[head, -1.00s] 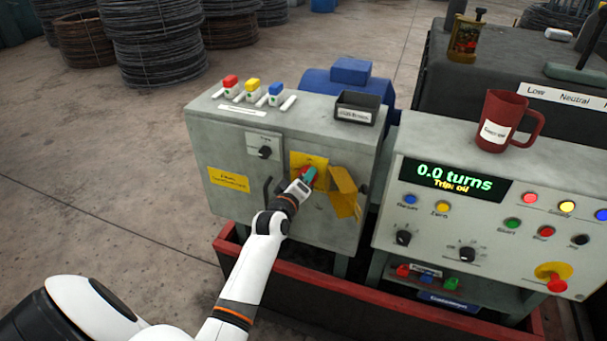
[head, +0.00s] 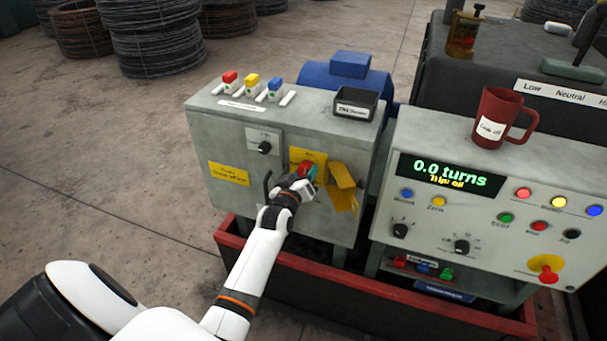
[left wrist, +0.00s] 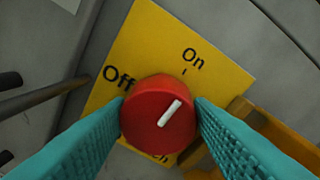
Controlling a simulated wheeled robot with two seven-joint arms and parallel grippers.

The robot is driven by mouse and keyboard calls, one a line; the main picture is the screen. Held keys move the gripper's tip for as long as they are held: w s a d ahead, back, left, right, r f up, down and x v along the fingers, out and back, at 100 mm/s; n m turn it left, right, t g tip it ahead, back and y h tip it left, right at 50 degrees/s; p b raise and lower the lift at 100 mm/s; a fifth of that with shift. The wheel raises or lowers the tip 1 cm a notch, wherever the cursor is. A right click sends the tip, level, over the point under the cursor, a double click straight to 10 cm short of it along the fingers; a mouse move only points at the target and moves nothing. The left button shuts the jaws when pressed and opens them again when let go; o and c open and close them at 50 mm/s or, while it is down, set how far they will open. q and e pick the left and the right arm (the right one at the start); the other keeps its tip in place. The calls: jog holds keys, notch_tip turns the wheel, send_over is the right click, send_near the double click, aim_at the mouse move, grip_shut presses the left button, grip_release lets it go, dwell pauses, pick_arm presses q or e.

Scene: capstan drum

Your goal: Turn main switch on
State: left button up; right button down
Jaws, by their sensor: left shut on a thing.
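The main switch is a red round knob (left wrist: 158,115) with a white pointer line, on a yellow plate (left wrist: 150,50) marked Off and On. In the left wrist view the pointer slants up and right, close to the On mark. My left gripper (head: 306,171) is shut on the knob, with a teal finger on each side of it. In the head view the knob (head: 304,167) is partly hidden by the gripper. My right gripper is not in view.
A yellow hinged flap (head: 343,188) stands out just right of the switch. A black selector (head: 265,147) and a handle sit nearby on the grey cabinet (head: 230,140). The control console (head: 395,160) stands to the right, with a red mug (head: 497,116) on top.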

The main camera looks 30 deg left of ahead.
pick_arm(q)
jog(key=shift+r, duration=0.15)
jog(key=o, duration=0.7)
jog(key=shift+o, duration=1.3)
jog(key=shift+w, duration=0.1)
jog(key=b+v, duration=0.1)
jog(key=v, duration=1.1)
